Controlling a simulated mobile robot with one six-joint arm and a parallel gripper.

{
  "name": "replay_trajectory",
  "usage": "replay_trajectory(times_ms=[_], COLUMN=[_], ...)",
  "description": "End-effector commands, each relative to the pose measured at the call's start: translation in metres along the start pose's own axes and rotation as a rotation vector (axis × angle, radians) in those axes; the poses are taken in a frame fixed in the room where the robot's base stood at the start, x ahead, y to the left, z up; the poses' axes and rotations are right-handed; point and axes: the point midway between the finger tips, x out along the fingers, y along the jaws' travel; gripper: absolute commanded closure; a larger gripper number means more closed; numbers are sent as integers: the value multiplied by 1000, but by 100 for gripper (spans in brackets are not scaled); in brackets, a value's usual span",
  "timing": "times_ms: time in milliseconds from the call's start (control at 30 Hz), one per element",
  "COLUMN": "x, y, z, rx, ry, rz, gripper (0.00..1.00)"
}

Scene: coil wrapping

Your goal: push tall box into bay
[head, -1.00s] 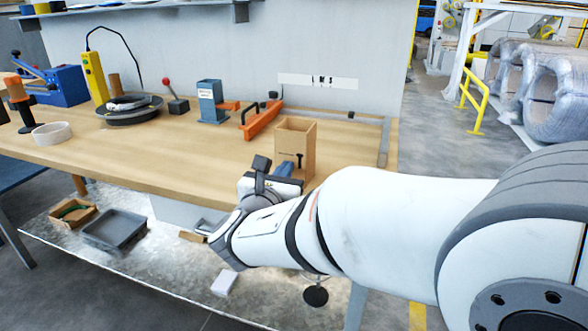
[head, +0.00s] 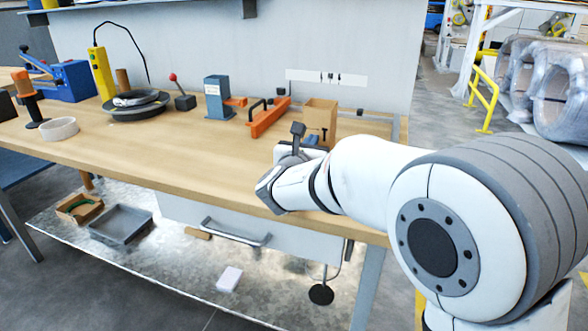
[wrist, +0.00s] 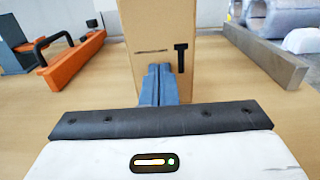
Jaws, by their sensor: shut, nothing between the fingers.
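The tall brown cardboard box (head: 320,116) stands upright on the wooden bench, right of the orange clamp. In the wrist view the box (wrist: 158,32) is straight ahead, with a dark T-shaped mark on its face. My gripper (wrist: 160,70) is shut and empty, its blue fingers at the box's near face; they appear to touch it. In the head view my gripper (head: 313,139) is at the near side of the box, which hides part of the bench behind. A grey rail (head: 403,130) at the right, apart from the box, seems to edge the bay.
The orange clamp (head: 268,117) with black handles lies left of the box; it also shows in the wrist view (wrist: 72,62). A blue-grey post fixture (head: 218,97) stands farther left. A grey wall with a white socket strip (head: 327,78) rises behind. Bench between box and rail is clear.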

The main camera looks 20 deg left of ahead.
Motion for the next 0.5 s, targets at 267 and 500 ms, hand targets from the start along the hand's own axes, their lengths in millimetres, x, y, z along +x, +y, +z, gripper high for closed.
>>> replay_trajectory(times_ms=[267, 500], x=[62, 69], y=[4, 5], z=[0, 0], rx=[-2, -1], ry=[0, -1], rz=[6, 9], gripper=[100, 100])
